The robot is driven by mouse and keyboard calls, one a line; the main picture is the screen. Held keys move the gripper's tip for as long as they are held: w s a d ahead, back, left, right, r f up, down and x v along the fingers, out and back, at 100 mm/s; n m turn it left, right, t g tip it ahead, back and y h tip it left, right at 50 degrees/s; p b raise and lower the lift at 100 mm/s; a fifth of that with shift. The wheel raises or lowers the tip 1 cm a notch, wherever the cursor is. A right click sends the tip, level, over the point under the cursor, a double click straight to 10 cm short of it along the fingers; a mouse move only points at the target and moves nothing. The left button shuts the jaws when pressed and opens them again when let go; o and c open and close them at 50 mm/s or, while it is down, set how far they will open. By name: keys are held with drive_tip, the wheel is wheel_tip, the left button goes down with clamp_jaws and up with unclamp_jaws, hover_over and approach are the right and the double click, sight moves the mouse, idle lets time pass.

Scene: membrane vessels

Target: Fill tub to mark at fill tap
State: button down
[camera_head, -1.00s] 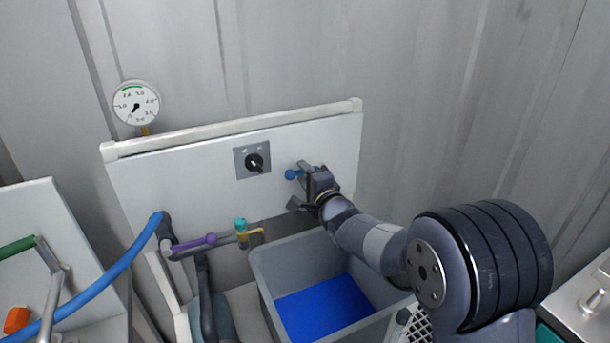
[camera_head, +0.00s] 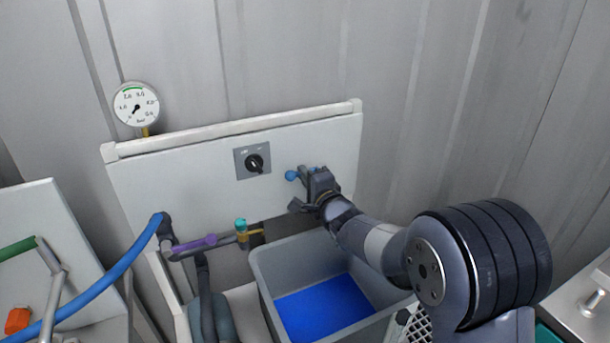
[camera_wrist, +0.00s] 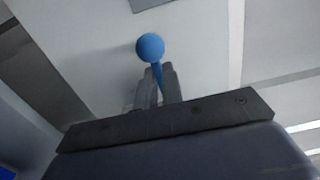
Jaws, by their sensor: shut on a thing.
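The grey tub (camera_head: 262,272) stands below the white panel with blue liquid (camera_head: 325,308) in it. Any fill mark is not visible. A blue tap handle with a round knob (camera_head: 291,175) is on the right of the panel, above the tub. It also shows in the wrist view (camera_wrist: 150,47). My gripper (camera_head: 308,185) is at this handle, shut on it just behind the knob. The wrist view shows the fingers (camera_wrist: 157,88) closed around the handle's thin lever. My gripper hides the tap's body and spout.
A rotary switch (camera_head: 253,162) is on the panel and a pressure gauge (camera_head: 136,104) is above its left end. A purple lever (camera_head: 194,244), a teal-topped valve (camera_head: 241,226) and a blue hose (camera_head: 105,275) are to the left. A corrugated wall closes off the back.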

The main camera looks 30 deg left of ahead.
drive_tip(key=shift+s+d+n+g+y+p, duration=0.1)
drive_tip(key=shift+d+n+g+y+p, duration=0.4)
drive_tip(key=shift+p, duration=0.65)
drive_tip(key=shift+a+g, duration=0.2)
drive_tip(key=shift+g, duration=0.2)
drive_tip(key=c, duration=1.5)
unclamp_jaws()
drive_tip(key=shift+c, duration=0.2)
drive_tip(key=v, duration=1.1)
drive_tip(key=shift+b, duration=0.35)
drive_tip(key=shift+f, duration=0.1)
drive_tip(key=shift+c, duration=0.2)
